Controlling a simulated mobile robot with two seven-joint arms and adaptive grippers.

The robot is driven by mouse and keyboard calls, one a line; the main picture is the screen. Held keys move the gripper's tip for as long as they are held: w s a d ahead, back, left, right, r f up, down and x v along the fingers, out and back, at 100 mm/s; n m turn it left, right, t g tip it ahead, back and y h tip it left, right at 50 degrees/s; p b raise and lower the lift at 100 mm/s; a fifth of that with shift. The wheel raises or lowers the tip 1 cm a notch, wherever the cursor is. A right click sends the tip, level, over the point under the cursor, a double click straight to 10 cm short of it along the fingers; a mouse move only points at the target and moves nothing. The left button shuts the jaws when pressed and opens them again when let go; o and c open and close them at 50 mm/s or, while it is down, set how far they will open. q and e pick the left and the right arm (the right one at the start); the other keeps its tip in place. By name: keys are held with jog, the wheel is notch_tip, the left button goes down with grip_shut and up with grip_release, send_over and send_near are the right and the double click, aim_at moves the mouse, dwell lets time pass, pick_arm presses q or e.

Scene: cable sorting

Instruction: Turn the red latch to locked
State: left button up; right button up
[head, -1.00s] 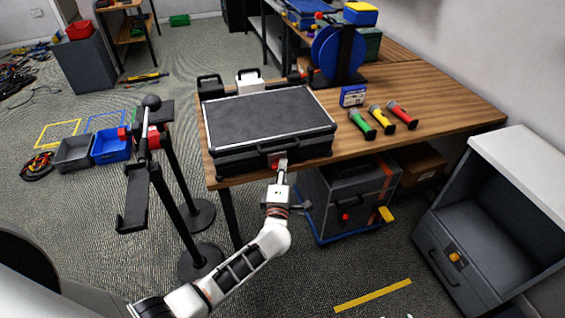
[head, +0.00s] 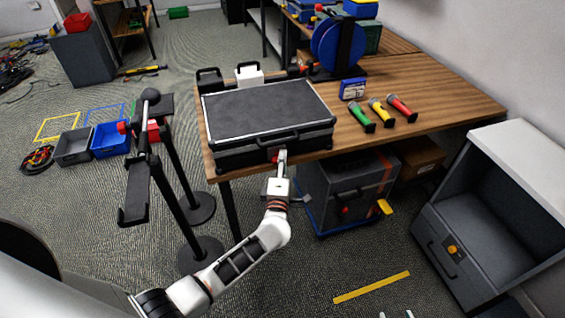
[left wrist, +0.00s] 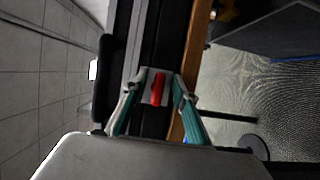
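The red latch (left wrist: 157,88) sits on a pale plate on the front of the dark case (left wrist: 163,40). In the head view the case (head: 268,111) lies closed on the table, and the latch (head: 273,156) is a small red spot at its front, partly covered by my gripper. My left gripper (head: 281,157) is at the latch. In the left wrist view its fingers (left wrist: 156,100) are apart, one on each side of the latch, with gaps visible; the latch is lengthwise between them. Two pale tips at the head view's bottom edge may be my right gripper (head: 395,314), mostly cut off.
A dark wheeled case (head: 345,190) stands underneath. Black posts (head: 180,190) stand left of my arm. An open grey cabinet (head: 490,215) is right.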

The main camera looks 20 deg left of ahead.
pick_arm(q)
jog(key=v, duration=1.2)
jog(key=s+d+f+m+g+h, duration=0.1)
jog(key=s+f+m+h, duration=0.25)
jog(key=s+m, duration=0.4)
jog(key=s+d+f+m+g+h, duration=0.1)
jog(key=s+f+m+g+h, duration=0.25)
jog(key=m, duration=0.65)
jog(key=s+a+f+m+g, duration=0.1)
jog(key=s+a+f+m, duration=0.2)
jog(key=s, duration=0.2)
jog(key=s+a+f+m+g+y, duration=0.1)
jog(key=s+a+f+m, duration=0.2)
jog(key=s, duration=0.3)
jog(key=shift+a+f+m+g, duration=0.35)
jog(key=shift+a+f, duration=0.1)
jog(key=shift+a, duration=0.35)
